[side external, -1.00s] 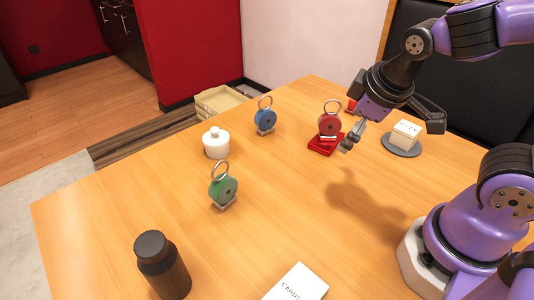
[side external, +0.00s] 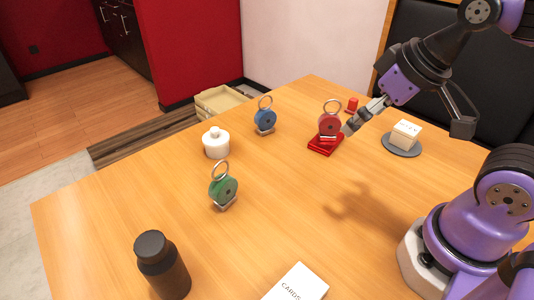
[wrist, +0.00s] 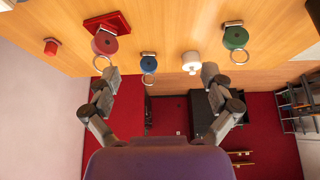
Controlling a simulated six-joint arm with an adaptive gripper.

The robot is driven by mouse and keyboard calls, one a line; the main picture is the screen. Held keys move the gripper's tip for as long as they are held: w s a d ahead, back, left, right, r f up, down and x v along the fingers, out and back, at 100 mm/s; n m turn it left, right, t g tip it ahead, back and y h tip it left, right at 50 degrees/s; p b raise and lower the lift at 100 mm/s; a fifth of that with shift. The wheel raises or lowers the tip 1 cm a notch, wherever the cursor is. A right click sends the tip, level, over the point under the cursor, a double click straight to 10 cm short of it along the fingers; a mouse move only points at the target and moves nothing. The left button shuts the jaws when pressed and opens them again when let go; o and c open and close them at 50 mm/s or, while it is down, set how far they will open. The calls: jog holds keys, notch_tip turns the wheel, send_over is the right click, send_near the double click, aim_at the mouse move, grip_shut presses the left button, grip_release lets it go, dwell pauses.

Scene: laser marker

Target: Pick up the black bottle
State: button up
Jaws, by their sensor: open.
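The black bottle (side external: 162,266) stands upright at the near left of the wooden table in the side view. It does not show in the wrist view. My gripper (side external: 408,118) is above the far right part of the table, well away from the bottle. In the wrist view my gripper (wrist: 160,80) has its two fingers spread wide with nothing between them.
A red tag on a red base (side external: 328,130), a blue tag (side external: 264,119), a green tag (side external: 223,188) and a white lidded jar (side external: 216,143) stand on the table. A white box (side external: 404,133) sits on a grey disc. A cards box (side external: 297,284) lies near the front edge.

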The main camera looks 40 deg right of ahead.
dwell(0.3)
jog(key=shift+o, duration=0.4)
jog(key=n+g+y, duration=0.3)
jog(key=n+g, duration=0.2)
jog(key=n, duration=1.3)
send_near(154, 245)
notch_tip(154, 245, down, 3)
jog(key=shift+g, duration=0.3)
jog(key=x, duration=0.4)
jog(key=shift+w+a+f, duration=0.2)
jog(key=shift+a, duration=0.25)
jog(key=x, duration=0.6)
jog(key=shift+w, duration=0.35)
jog(key=shift+f, duration=0.1)
jog(key=c, duration=1.3)
